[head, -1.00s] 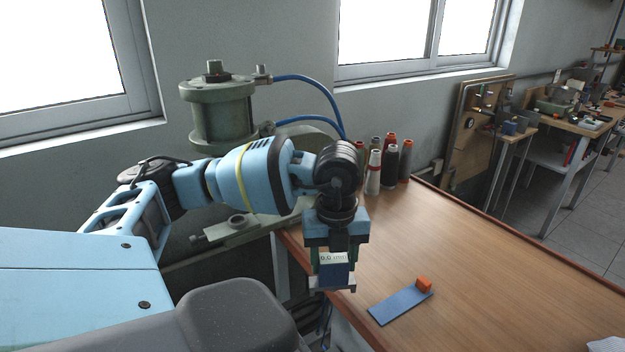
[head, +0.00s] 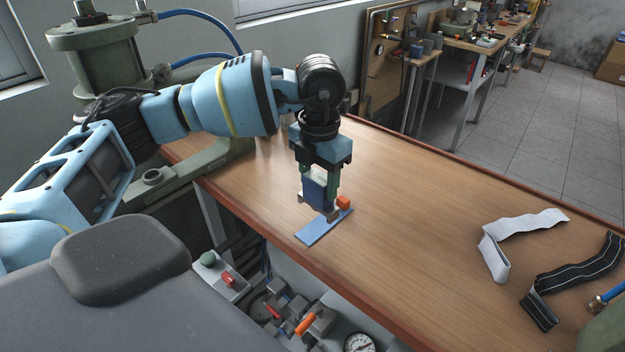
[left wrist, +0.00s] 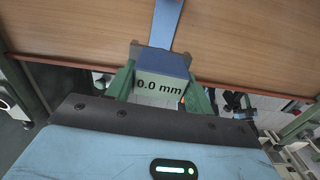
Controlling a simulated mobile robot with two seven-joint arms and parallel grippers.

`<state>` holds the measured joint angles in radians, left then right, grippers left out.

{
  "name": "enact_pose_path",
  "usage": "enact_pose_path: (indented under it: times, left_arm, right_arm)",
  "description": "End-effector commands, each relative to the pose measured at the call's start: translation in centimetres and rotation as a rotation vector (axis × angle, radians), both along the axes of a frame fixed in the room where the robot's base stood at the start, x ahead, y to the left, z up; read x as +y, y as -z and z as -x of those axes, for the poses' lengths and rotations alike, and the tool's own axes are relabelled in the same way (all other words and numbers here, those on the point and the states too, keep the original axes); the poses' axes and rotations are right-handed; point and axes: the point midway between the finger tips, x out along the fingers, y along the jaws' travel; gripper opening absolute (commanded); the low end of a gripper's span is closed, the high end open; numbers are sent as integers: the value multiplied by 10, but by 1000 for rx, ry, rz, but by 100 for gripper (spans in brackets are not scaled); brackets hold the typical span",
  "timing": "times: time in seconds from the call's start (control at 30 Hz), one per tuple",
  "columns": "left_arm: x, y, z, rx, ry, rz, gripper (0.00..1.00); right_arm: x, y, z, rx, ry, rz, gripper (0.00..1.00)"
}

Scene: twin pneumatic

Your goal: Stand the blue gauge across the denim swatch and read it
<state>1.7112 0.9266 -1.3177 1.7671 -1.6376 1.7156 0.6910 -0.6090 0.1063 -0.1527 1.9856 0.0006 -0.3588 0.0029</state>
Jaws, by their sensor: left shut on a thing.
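The blue gauge (head: 314,190) is held upright between the fingers of my left gripper (head: 320,202). In the left wrist view the gauge (left wrist: 164,62) has a pale display reading 0.0 mm. The denim swatch (head: 318,233) is a flat blue strip on the table. In the left wrist view the swatch (left wrist: 166,22) runs away beyond the gauge. My right gripper is not in view.
The wooden table (head: 400,215) is clear around the swatch. A white strip (head: 497,250) and a black strip (head: 560,285) lie to the right. A green press (head: 95,60) stands at the left. Valves and a dial (head: 359,344) are below the table's near edge.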

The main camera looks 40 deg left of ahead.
Motion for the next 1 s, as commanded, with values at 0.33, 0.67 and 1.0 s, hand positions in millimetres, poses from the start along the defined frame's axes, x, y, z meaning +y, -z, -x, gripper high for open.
enact_pose_path:
  times: [0.33,0.67,1.0]
  left_arm:
    - [0,-1,0,-2,-2,1,6]
    - [0,13,0,1,-2,0,6]
    - [0,42,0,2,-3,1,6]
  right_arm:
    - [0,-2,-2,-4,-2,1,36]
    - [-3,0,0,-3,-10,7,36]
    - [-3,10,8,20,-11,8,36]
